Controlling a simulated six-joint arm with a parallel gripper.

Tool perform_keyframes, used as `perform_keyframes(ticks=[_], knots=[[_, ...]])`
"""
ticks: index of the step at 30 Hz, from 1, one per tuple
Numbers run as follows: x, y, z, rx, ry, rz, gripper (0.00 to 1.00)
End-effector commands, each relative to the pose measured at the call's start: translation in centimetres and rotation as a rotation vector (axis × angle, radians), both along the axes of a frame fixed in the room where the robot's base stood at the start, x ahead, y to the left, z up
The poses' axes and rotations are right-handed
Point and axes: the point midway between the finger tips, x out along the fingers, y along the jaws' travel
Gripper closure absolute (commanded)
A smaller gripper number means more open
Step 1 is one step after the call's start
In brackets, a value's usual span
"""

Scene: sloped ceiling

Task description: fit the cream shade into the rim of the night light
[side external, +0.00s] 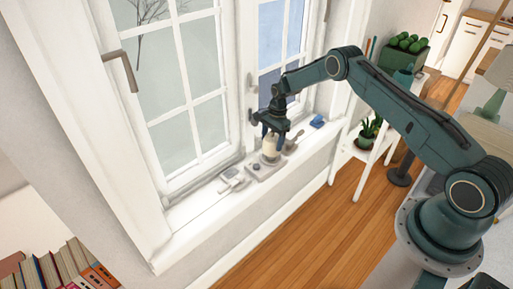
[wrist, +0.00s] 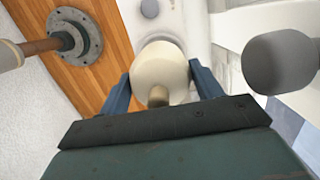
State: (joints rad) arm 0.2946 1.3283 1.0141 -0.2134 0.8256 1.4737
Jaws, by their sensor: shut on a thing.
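The cream shade (side external: 270,147) is a small rounded piece with a knob on it. In the wrist view the shade (wrist: 160,66) sits between the two blue fingers, its knob towards me. My gripper (side external: 272,134) points down over the windowsill and is shut on the shade; it also shows in the wrist view (wrist: 163,88). The night light (side external: 263,168) is a pale base on the sill, directly under the shade. The shade hides its rim in the wrist view, so I cannot tell whether shade and rim touch.
The white sill (side external: 205,207) is narrow, with the window close behind. A small pale device (side external: 232,180) lies left of the night light, a grey item (side external: 293,140) right of it, and a blue item (side external: 317,121) further right. A window handle (side external: 122,70) juts out.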

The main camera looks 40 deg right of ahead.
Motion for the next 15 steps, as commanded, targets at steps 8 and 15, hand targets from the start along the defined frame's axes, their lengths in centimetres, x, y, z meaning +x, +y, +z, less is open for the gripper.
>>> perform_keyframes(ticks=[8,15], knots=[[-0.1,0.0,-1.4,0.000,0.002,0.000,0.58],[0.0,0.0,-3.7,0.000,0.000,0.000,0.58]])
